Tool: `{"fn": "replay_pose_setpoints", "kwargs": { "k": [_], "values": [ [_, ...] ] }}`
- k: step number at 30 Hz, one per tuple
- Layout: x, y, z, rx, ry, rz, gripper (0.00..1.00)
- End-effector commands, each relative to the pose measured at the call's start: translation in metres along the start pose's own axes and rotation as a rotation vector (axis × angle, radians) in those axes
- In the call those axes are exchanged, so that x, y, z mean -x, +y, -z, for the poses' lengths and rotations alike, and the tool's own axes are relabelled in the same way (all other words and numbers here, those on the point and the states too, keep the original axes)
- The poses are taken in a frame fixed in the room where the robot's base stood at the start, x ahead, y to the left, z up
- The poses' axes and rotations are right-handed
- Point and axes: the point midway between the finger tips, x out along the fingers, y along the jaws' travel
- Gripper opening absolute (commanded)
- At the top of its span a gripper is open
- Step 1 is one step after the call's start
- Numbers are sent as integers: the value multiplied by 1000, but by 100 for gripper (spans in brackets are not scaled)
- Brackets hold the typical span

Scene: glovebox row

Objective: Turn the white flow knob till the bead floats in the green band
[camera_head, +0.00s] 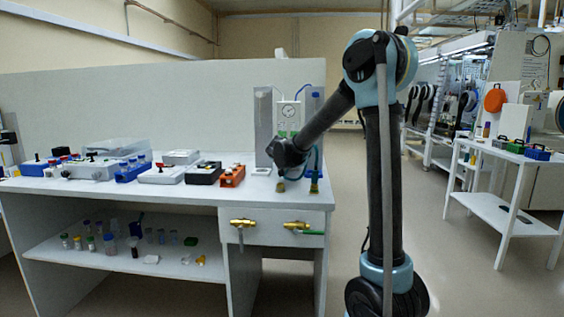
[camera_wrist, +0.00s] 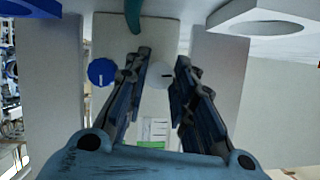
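The white flow knob (camera_wrist: 160,75) shows in the wrist view as a pale round knob with a dark mark on its face. My gripper (camera_wrist: 162,62) is open, with one finger to either side of the knob in the picture. I cannot tell whether the fingers touch it. In the head view my gripper (camera_head: 284,153) is in front of the flow panel (camera_head: 289,113) and hides its lower part. A white label with a green strip (camera_wrist: 152,144) shows between the fingers, partly behind my wrist. I cannot make out the bead.
A blue knob (camera_wrist: 102,72) sits close beside my left finger in the wrist view. Grey upright blocks (camera_head: 263,120) flank the panel. An orange box (camera_head: 232,175) and a black-and-white box (camera_head: 203,173) stand left on the bench (camera_head: 262,190). Brass valves (camera_head: 243,223) are below.

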Motion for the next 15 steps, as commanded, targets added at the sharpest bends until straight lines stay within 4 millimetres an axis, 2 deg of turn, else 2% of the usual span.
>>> {"fn": "replay_pose_setpoints", "kwargs": {
  "k": [1,8,15],
  "values": [
    [0,5,1,-1,0,-2,0],
    [0,2,1,21,0,-12,0],
    [0,0,1,128,0,-57,0]
  ]
}}
